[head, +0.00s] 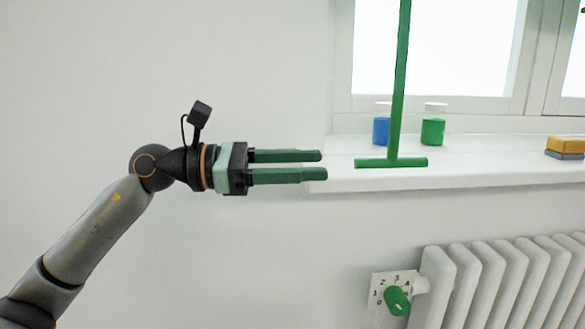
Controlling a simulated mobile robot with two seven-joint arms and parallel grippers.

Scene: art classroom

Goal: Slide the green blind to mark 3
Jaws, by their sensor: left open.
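A green vertical rod (400,80) comes down from the top edge in front of the window and ends in a green crossbar (391,163) at sill height. No blind cloth and no scale beside the rod show; its upper end is out of view. My left gripper (323,165) is open and empty, its two green fingers pointing right. In the picture its tips are a short way left of the crossbar, at about the same height and apart from it. My right gripper is not in view.
A white sill (460,176) holds a blue jar (381,130), a green jar (433,130) and a yellow-topped block (566,145). Below are a white radiator (505,275) and a green knob (397,300) on a numbered plate. The wall at left is bare.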

